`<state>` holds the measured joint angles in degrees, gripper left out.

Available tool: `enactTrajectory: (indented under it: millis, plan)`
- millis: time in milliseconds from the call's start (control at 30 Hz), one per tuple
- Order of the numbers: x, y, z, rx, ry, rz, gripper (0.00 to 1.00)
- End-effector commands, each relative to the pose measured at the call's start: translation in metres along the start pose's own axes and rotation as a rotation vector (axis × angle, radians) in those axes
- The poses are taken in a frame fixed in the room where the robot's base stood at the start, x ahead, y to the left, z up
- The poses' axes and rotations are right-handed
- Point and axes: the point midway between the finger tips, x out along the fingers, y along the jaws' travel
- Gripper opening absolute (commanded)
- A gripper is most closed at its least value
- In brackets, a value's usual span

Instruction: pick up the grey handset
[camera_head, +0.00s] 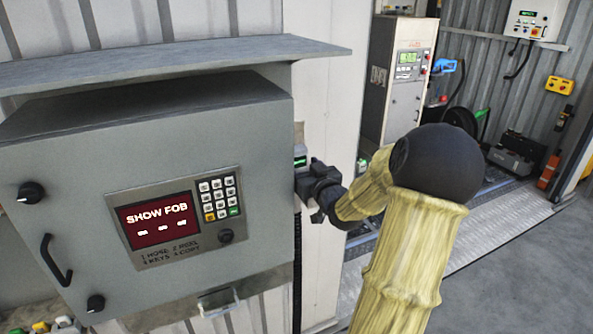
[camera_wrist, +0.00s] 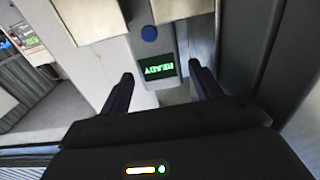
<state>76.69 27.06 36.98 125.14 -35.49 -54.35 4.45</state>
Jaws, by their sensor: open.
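The grey handset (camera_wrist: 158,68) appears to be the pale grey unit with a green READY display, upside down in the wrist view, and a round blue button. In the head view its green display (camera_head: 300,161) shows in the gap beside the grey cabinet's right side; my gripper hides its lower part. My gripper (camera_head: 308,185) is at that gap, close to the handset. In the wrist view my gripper (camera_wrist: 162,74) is open, with one dark finger on each side of the display. I cannot tell whether either finger touches it.
The grey cabinet (camera_head: 60,160) with a SHOW FOB screen (camera_head: 158,222) and keypad (camera_head: 218,197) stands close on the left, under an overhanging hood (camera_head: 170,62). A pump cabinet (camera_head: 405,85) stands behind my arm. Grey floor (camera_head: 520,270) at the right is clear.

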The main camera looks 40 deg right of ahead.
Motion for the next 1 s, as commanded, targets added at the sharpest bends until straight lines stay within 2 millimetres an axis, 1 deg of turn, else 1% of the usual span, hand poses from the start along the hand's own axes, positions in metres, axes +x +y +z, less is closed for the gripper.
enactTrajectory:
  millis: [33,200,300,400,867,967,1000]
  plan:
    - [0.007,0.001,-0.006,0.005,0.000,-0.001,0.64]
    - [0.026,0.001,-0.005,0.004,-0.001,-0.001,0.64]
    - [0.034,0.000,-0.004,0.002,0.000,-0.002,0.64]
    - [0.035,-0.001,-0.002,0.001,-0.001,-0.003,0.64]
    - [0.033,0.005,-0.002,0.000,0.000,0.006,0.64]
    - [0.034,0.003,-0.002,0.001,-0.001,0.003,0.46]
    - [0.034,0.003,-0.002,0.001,-0.001,0.003,0.38]
